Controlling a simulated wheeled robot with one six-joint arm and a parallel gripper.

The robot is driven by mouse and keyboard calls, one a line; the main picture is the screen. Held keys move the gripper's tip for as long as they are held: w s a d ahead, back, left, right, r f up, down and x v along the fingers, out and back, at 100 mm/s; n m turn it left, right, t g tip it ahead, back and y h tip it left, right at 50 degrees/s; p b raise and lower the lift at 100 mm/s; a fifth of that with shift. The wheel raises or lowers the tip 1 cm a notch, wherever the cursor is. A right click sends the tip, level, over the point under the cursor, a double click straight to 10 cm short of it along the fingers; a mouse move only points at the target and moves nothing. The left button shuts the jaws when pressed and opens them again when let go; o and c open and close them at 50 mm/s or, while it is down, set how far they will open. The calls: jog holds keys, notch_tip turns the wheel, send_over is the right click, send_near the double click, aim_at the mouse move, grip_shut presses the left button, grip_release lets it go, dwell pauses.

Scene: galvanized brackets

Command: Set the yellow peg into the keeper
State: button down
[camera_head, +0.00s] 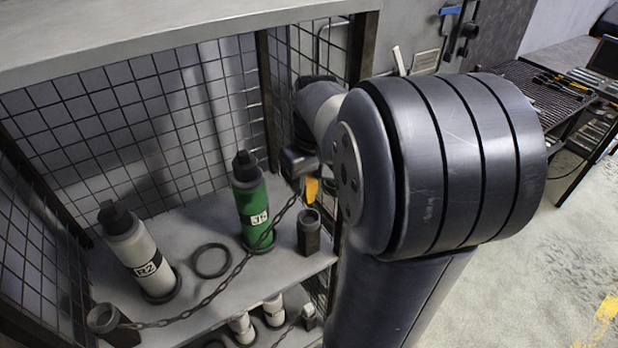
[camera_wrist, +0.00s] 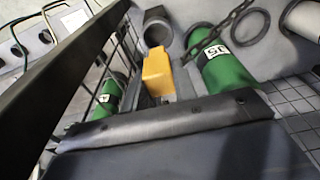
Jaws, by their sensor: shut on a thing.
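The yellow peg (camera_head: 312,190) is held by my gripper (camera_head: 304,168), which is shut on it; my arm partly hides the gripper in the head view. The peg hangs just above the dark keeper (camera_head: 309,236), a short open cup on the shelf at right. In the wrist view the peg (camera_wrist: 158,74) points toward the keeper's round mouth (camera_wrist: 156,32), with the keeper beyond it. They look apart. My gripper (camera_wrist: 162,97) shows only in part there. A chain (camera_head: 232,275) runs from the left side of the shelf up to near the peg.
A green cylinder (camera_head: 252,205) stands close left of the keeper. A grey-white cylinder (camera_head: 140,255) stands farther left, with an empty ring (camera_head: 211,261) between. A second cup (camera_head: 110,322) is at the front left. A mesh wall and post (camera_head: 268,100) bound the shelf (camera_head: 200,290).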

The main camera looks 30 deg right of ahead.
aim_at(309, 201)
jog(key=shift+f+b, duration=1.45)
jog(key=shift+f, duration=0.45)
jog(key=shift+s+f, duration=0.1)
jog(key=shift+f, duration=0.1)
jog(key=shift+f+b, duration=1.25)
jog(key=shift+f, duration=0.55)
jog(key=c, duration=1.1)
grip_release()
jog(key=shift+r, duration=0.15)
jog(key=shift+o, duration=0.2)
jog(key=shift+r, duration=0.1)
notch_tip(309, 201, up, 10)
jog(key=shift+f, duration=0.1)
jog(key=shift+f, duration=0.1)
notch_tip(309, 201, down, 10)
jog(key=shift+r+p, duration=0.25)
jog(key=shift+p, duration=0.1)
jog(key=shift+r+p, duration=0.3)
jog(key=shift+r, duration=0.3)
